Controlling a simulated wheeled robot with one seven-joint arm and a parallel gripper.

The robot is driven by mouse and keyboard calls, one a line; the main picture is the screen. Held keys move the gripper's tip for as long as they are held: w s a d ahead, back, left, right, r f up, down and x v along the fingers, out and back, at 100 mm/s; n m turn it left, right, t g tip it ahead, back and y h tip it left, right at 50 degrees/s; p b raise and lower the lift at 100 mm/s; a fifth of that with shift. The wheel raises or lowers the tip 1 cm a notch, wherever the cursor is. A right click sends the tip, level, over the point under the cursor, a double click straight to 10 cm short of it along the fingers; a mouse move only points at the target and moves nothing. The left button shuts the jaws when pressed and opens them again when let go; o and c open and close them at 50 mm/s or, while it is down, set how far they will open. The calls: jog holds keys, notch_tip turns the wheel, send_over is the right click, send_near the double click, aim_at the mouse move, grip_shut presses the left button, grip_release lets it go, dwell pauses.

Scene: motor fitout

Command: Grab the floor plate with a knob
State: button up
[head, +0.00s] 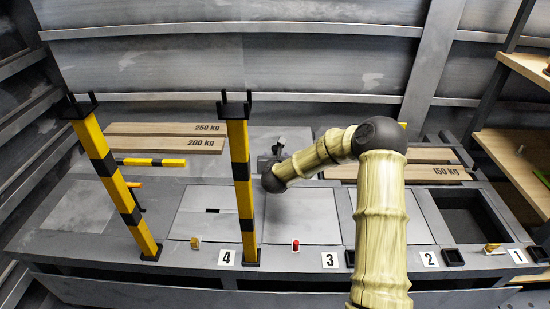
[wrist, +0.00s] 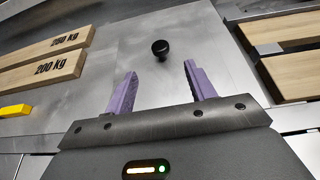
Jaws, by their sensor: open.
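A grey metal floor plate (wrist: 130,40) with a round black knob (wrist: 160,47) lies ahead of my gripper in the wrist view. My gripper (wrist: 161,70) has two purple fingers, spread apart and empty. The knob shows beyond the fingertips, roughly midway between them, and is not touched. In the head view my gripper (head: 271,158) is over the back middle of the floor, beyond the front panels. My wrist hides part of the plate there, and I cannot clearly tell the knob from the gripper.
Wooden boards marked 250 kg (head: 150,129) and 200 kg (head: 150,144) lie left of the plate. More boards, one marked 150 kg (head: 420,173), lie right. Two yellow-black posts (head: 115,185) (head: 240,170) stand at the left. An open recess (head: 470,215) is at the right.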

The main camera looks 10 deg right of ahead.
aim_at(276, 147)
jog(key=b+x, duration=0.3)
jog(key=x, duration=0.4)
jog(key=shift+w+f, duration=0.25)
jog(key=shift+w, duration=0.05)
jog(key=shift+w+d, duration=0.1)
jog(key=shift+w, duration=0.25)
jog(key=shift+d, duration=0.15)
jog(key=b+x, duration=0.2)
jog(key=x, duration=0.1)
jog(key=shift+w+f+b, duration=0.2)
jog(key=shift+w+b, duration=0.2)
jog(key=shift+w+f, duration=0.1)
jog(key=shift+w, duration=0.55)
jog(key=shift+d, duration=0.1)
jog(key=shift+c, duration=0.4)
grip_shut()
